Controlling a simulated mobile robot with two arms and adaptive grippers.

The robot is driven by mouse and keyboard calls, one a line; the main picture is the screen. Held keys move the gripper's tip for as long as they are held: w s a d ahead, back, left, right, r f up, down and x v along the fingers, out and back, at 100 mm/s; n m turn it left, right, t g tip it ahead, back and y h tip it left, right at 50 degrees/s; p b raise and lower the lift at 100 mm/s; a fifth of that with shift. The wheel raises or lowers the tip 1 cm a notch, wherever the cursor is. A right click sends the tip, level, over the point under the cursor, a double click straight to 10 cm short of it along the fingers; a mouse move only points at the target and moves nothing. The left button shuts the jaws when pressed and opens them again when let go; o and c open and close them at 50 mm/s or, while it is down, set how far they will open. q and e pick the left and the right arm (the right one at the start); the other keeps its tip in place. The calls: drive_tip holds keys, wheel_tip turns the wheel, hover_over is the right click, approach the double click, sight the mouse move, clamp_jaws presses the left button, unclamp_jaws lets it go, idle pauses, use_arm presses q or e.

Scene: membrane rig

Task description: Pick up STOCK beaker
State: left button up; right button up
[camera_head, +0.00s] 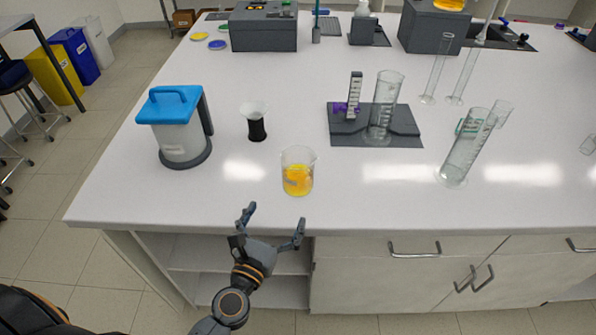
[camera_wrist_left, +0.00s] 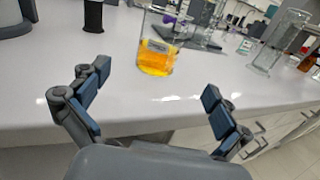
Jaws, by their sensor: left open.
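A glass beaker (camera_head: 297,172) with orange-yellow liquid and a pale label stands upright near the front edge of the white bench; its label is too small to read. It also shows in the left wrist view (camera_wrist_left: 156,55), ahead of and between the fingers. My left gripper (camera_head: 274,222) is open and empty, just in front of the bench edge and short of the beaker, not touching it. Its two fingers also show in the left wrist view (camera_wrist_left: 157,82). My right gripper is not in view.
A blue-lidded jug (camera_head: 178,135) and a small black-bodied container (camera_head: 256,125) stand left of the beaker. A dark stand (camera_head: 400,125) holding a glass cylinder (camera_head: 384,105) is behind right. A tilted-looking cylinder (camera_head: 462,155) stands further right. Bench around the beaker is clear.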

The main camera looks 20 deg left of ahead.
sight(291, 183)
use_arm(q)
drive_tip(key=w+p, duration=0.2)
drive_tip(key=w, duration=1.1)
drive_tip(key=shift+d+f+p, duration=0.15)
drive_tip(key=shift+d+p, duration=0.2)
drive_tip(key=shift+p, duration=0.05)
drive_tip(key=shift+w+f, duration=0.1)
drive_tip(key=shift+w, duration=0.3)
drive_tip(key=shift+s, duration=0.1)
drive_tip(key=c, duration=1.4)
drive_tip(key=shift+c, duration=0.7)
drive_tip(key=shift+r, duration=0.25)
